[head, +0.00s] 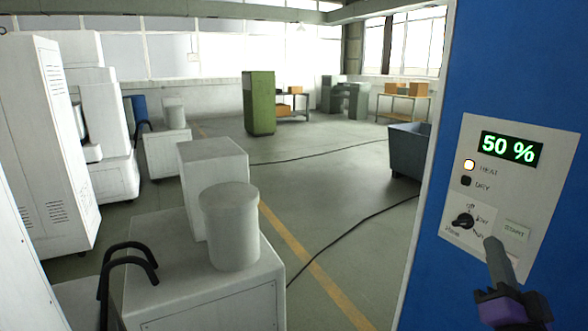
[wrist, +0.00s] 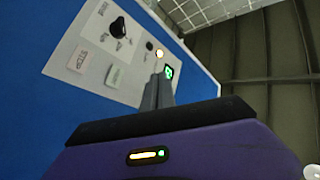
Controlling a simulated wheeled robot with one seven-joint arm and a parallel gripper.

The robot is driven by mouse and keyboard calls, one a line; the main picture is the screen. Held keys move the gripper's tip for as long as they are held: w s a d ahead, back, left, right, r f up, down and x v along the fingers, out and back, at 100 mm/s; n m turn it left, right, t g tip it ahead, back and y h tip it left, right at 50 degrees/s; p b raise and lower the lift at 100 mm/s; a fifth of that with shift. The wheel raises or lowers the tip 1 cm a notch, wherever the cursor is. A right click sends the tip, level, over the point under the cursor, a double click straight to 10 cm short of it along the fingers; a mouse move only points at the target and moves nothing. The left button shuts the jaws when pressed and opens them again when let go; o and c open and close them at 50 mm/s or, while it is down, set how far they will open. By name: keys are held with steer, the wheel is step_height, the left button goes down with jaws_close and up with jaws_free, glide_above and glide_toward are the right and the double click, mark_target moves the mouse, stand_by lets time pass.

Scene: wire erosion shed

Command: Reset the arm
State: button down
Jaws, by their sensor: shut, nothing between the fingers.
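My gripper (head: 497,262) is at the lower right of the head view, in front of the control panel (head: 540,190) on a blue cabinet (head: 448,90). Its fingers are shut with nothing between them. They also show in the wrist view (wrist: 158,92), pointing along the panel. I cannot tell whether the fingertips touch the panel. The panel carries a green display (head: 511,149) reading 50 %, a lit HEAT lamp (head: 469,165), a dark DRY lamp (head: 466,181), a black rotary knob (head: 463,221) and a pale button (head: 514,231).
A white machine with a cylinder (head: 231,226) and black hoses (head: 128,262) stands at the lower left. A tall white cabinet (head: 45,140) is at the far left. A green cabinet (head: 259,103) and a grey bin (head: 408,150) stand farther back. Cables cross the open floor.

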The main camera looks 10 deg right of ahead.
steer(key=s+a+f+n+y, duration=0.5)
steer(key=s+a+f+n, duration=0.3)
steer(key=s+a+f, duration=0.5)
steer(key=s+a+f+n+g+y, duration=0.1)
steer(key=s+a+f+g, duration=0.1)
steer(key=s, duration=0.5)
steer(key=s+a+f+n+g+y, duration=0.1)
steer(key=s+a+f+g, duration=0.1)
steer(key=s, duration=0.6)
steer(key=s+a+f+n+g+y, duration=0.1)
steer(key=s+a+f, duration=0.1)
steer(key=s+f, duration=0.2)
steer(key=s, duration=0.3)
steer(key=shift+s+a+f+g, duration=0.2)
steer(key=shift+s+a+g, duration=0.05)
steer(key=shift+a+g, duration=0.15)
